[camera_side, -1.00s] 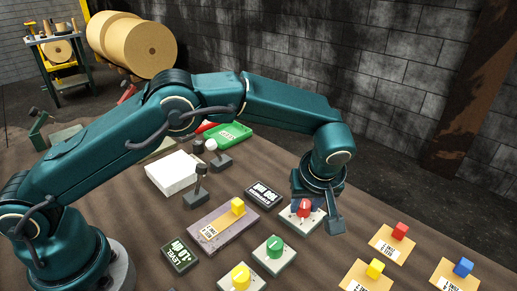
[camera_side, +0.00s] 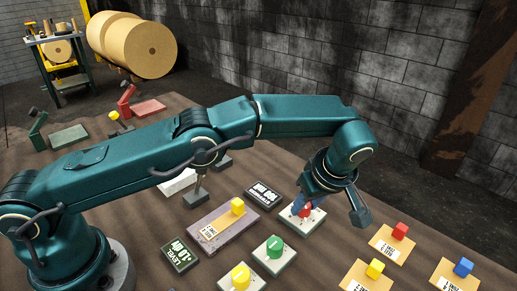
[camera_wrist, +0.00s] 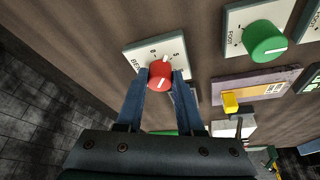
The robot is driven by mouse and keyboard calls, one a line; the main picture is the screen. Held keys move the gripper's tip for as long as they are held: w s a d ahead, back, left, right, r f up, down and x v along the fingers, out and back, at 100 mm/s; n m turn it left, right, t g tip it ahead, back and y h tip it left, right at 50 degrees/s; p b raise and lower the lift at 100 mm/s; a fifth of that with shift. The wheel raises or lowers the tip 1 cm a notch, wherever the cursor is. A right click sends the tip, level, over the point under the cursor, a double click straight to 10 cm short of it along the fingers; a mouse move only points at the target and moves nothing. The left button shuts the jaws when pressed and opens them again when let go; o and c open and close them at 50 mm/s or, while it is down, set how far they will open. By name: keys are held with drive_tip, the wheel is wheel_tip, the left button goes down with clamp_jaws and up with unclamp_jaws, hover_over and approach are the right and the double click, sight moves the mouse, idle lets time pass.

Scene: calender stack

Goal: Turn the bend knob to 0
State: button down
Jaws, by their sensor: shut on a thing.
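The red bend knob (camera_side: 305,210) sits on a pale plate (camera_side: 289,221) on the brown table. In the wrist view the red knob (camera_wrist: 160,72) is between my fingertips, on its plate (camera_wrist: 135,58) with partly readable lettering and scale marks. My gripper (camera_wrist: 158,78) is shut on the knob, one blue finger on each side. In the side view my gripper (camera_side: 300,206) comes down at a tilt and partly hides the knob.
A green knob (camera_side: 274,248) and a yellow knob (camera_side: 240,277) stand on plates nearby. Orange cards (camera_side: 383,251) with small blocks lie to the right.

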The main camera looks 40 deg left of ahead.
drive_tip(key=shift+s, duration=0.1)
drive_tip(key=c, duration=0.5)
unclamp_jaws()
drive_tip(key=shift+c, duration=0.2)
drive_tip(key=shift+r, duration=2.05)
drive_tip(key=s+a+r, duration=0.1)
drive_tip(key=a+r, duration=0.6)
drive_tip(key=a, duration=0.4)
drive_tip(key=shift+s+a, duration=0.3)
